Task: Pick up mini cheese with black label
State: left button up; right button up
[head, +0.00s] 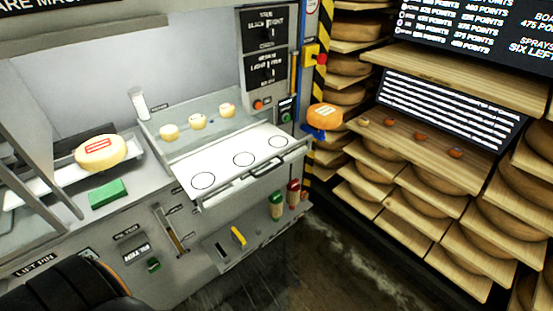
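Three pale mini cheeses (169,132), (197,122) and (227,110) sit in a row on the grey ledge behind a white panel with three black circles. Their labels are too small to read, so I cannot tell which one has a black label. Neither of my grippers shows. A dark rounded part at the bottom left seems to be mine.
The white panel (222,167) with a black handle juts from the grey machine. A larger cheese (101,152) with a red label lies in a tray at left, above a green block (108,193). Shelves of big cheese wheels (424,185) fill the right side.

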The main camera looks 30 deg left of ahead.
aim_at(198, 122)
jog(key=u, duration=1.5)
